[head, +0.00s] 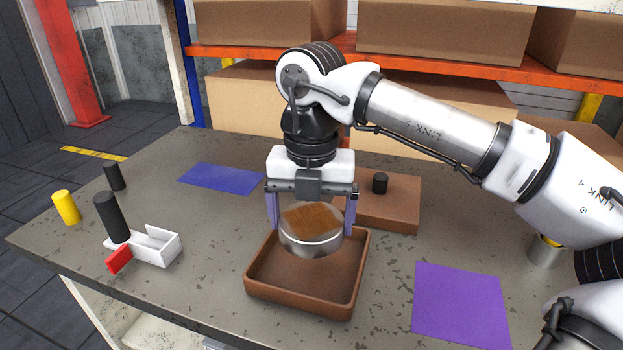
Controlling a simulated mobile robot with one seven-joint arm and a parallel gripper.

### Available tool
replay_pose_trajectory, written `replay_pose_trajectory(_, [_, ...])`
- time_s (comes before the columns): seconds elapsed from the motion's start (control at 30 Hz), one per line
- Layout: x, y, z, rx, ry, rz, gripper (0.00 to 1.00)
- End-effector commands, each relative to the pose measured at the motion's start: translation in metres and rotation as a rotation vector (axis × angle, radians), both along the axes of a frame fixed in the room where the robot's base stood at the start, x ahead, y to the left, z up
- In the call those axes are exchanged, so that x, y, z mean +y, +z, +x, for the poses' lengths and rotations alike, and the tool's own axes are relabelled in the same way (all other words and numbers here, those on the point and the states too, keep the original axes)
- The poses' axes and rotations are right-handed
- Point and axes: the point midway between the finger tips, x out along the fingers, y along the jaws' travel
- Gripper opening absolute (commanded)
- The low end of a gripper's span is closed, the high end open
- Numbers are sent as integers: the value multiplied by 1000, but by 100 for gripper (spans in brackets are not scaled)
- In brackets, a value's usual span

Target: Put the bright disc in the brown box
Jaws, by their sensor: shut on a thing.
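The bright disc (311,243) is a silvery metal cylinder with a rusty brown patch on its top. My gripper (311,214) points down and is shut on the disc, one finger at each side. The disc is held over the brown box (337,305), an open shallow tray with raised walls on the table. The disc hides part of the box's back wall and inside. The part of the box floor that shows is empty.
Behind the box is a brown block (402,212) with a black peg (380,183). A purple mat (461,305) lies right, a blue mat (221,178) back left. At left are a white holder (155,250) with a red part, black cylinders (110,217) and a yellow cylinder (66,207).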

Motion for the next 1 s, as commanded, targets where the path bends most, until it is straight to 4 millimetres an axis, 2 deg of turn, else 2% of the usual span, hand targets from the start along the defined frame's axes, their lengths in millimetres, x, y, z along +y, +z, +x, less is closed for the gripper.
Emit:
replay_pose_trajectory(0.1, [0,-15,0,-1,1,2,27])
replay_pose_trajectory(0.43, [0,-37,0,-2,0,1,27])
replay_pose_trajectory(0.67, [0,-66,0,-1,1,2,27])
replay_pose_trajectory(1.0, [0,-70,0,-3,-1,1,27])
